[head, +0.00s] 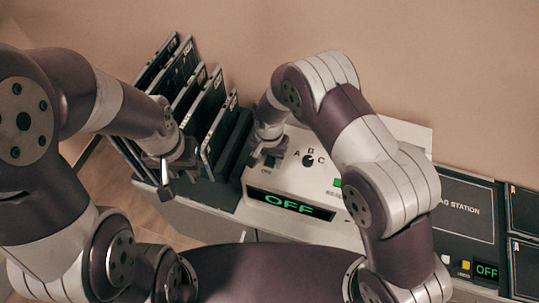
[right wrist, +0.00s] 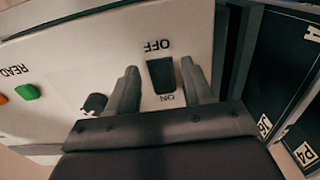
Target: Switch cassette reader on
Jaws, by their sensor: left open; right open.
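The cassette reader (head: 335,215) is a pale sloped console with a green OFF display (head: 290,205), a knob (head: 308,160) marked A, B, C and a green button (head: 337,183). Its black rocker switch (right wrist: 161,76), between the labels OFF and ON, shows in the right wrist view. My right gripper (head: 266,160) is open over the panel's left part, with one finger on each side of the rocker. I cannot tell whether the fingers touch the panel. My left gripper (head: 168,182) is open and empty, left of the reader and in front of the rack.
A rack of several dark upright cassettes (head: 205,105) stands left of the reader, close to both grippers. At the right is a dark station (head: 464,210) with its own OFF display (head: 486,271). A wall rises behind the bench. My right arm covers part of the reader.

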